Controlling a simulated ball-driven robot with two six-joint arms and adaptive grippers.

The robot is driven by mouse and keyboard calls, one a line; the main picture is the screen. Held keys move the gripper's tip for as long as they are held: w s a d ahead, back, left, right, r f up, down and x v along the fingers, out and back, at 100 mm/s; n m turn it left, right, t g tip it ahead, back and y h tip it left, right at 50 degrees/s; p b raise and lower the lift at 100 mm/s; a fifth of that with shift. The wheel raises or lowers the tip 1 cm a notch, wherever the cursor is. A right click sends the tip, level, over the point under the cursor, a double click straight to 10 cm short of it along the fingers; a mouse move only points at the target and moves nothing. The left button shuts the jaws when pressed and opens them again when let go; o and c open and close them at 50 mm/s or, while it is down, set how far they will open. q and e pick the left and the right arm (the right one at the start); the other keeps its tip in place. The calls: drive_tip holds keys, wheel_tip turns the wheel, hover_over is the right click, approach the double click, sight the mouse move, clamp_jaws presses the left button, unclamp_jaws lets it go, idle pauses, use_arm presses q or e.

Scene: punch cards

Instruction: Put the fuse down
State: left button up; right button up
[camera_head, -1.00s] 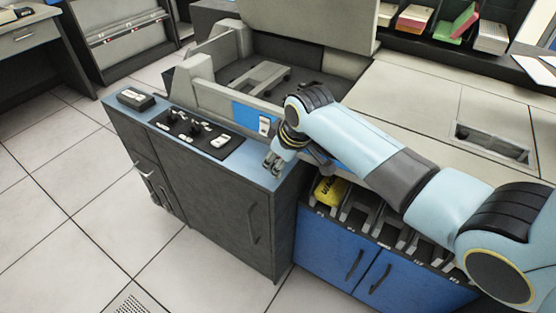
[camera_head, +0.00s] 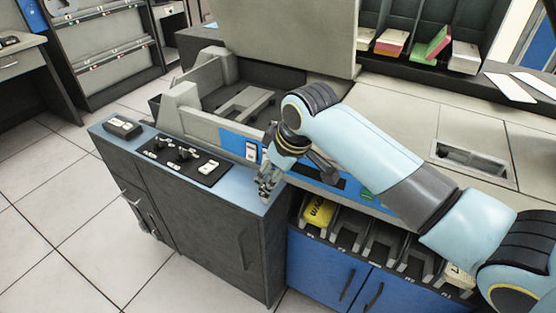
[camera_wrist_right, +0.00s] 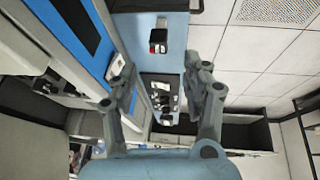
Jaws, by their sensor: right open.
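A small red, black and white object (camera_wrist_right: 158,40), which looks like the fuse, lies on the blue counter top (camera_wrist_right: 172,20) in the right wrist view. My right gripper (camera_wrist_right: 155,70) is open, its fingers spread to either side with the object lying just past the fingertips. In the head view my right gripper (camera_head: 266,186) is low over the near right end of the blue counter top (camera_head: 215,188). I cannot make out the fuse there, as the gripper covers that spot. My left gripper is not in view.
A black switch panel (camera_head: 186,160) and a dark box (camera_head: 122,127) are farther along the counter. A grey machine with a blue front strip (camera_head: 240,143) stands behind. Slots with a yellow item (camera_head: 318,210) are right of the counter. Tiled floor (camera_head: 60,245) lies left.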

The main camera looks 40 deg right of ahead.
drive_tip(key=v, duration=0.4)
drive_tip(key=s+d+f+m+g, duration=0.1)
drive_tip(key=s+f, duration=0.7)
drive_tip(key=f, duration=0.5)
drive_tip(key=s+d+f+m+g, duration=0.1)
drive_tip(key=s+d+f+m, duration=0.1)
drive_tip(key=s+f, duration=0.85)
drive_tip(key=s+a+f, duration=0.1)
drive_tip(key=s+f, duration=0.6)
drive_tip(key=s, duration=0.4)
drive_tip(key=s+a+f+g+h, duration=0.1)
drive_tip(key=s+f, duration=0.6)
drive_tip(key=s, duration=0.3)
drive_tip(key=shift+s+m+g, duration=0.3)
drive_tip(key=shift+s+m, duration=0.1)
